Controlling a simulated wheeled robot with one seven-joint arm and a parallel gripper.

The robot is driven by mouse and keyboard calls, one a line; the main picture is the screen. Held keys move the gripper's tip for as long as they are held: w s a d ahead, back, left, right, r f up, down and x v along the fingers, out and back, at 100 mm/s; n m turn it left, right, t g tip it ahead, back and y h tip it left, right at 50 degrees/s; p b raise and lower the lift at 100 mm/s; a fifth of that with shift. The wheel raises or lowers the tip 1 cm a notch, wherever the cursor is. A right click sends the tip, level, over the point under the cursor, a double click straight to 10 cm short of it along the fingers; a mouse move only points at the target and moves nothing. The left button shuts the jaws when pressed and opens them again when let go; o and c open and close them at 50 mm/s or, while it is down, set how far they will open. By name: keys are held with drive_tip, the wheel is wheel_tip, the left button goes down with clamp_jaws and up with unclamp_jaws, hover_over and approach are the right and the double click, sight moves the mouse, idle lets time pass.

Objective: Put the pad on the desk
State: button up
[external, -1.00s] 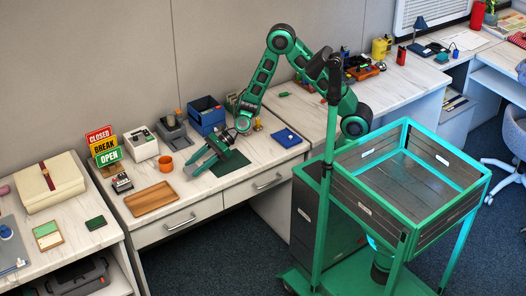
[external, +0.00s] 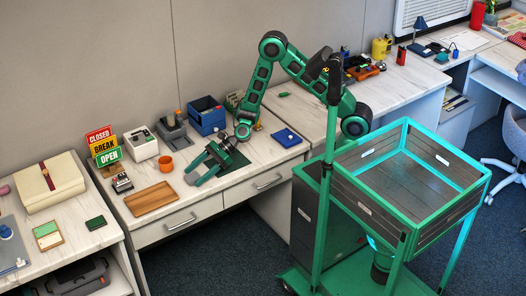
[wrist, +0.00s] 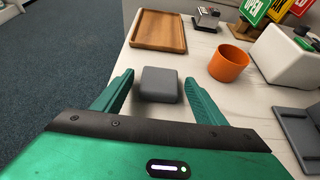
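A grey rounded block (wrist: 159,85), the likeliest pad, rests on the white marbled desk (wrist: 222,112). It lies between and just ahead of my fingertips in the wrist view. In the external view the block (external: 190,179) is small at the tip of my gripper (external: 198,170), near the desk's front edge. My gripper (wrist: 158,88) is open, with a finger on each side of the block and a visible gap to each.
A wooden tray (external: 151,200) and an orange cup (external: 166,163) stand close left of the gripper. A white machine (external: 141,145), a blue bin (external: 207,116) and signs (external: 105,147) stand behind.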

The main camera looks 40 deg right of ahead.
drive_tip(key=shift+r, duration=0.15)
drive_tip(key=v, duration=1.2)
